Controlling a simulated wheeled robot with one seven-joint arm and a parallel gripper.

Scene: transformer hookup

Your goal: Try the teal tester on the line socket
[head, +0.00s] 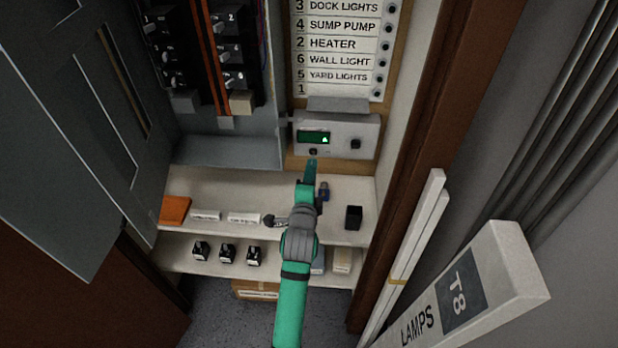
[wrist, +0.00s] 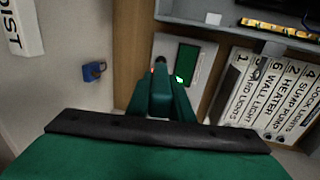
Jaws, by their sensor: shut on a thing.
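The teal tester (head: 311,172) is held in my gripper (head: 308,191), its tip pointing up at the grey meter box. In the wrist view the tester (wrist: 162,93) reaches forward to the box face. A round black socket (head: 313,152) sits below the box's green screen (head: 313,138); it also shows in the wrist view (wrist: 160,60). No label on it is readable, so I cannot tell if it is the line socket. The tester's tip is at or just short of this socket; contact is unclear.
The grey box (head: 368,125) also has a black knob or socket (head: 355,144) at right. An open cabinet door (head: 65,130) stands left; white boards (head: 405,262) lean right.

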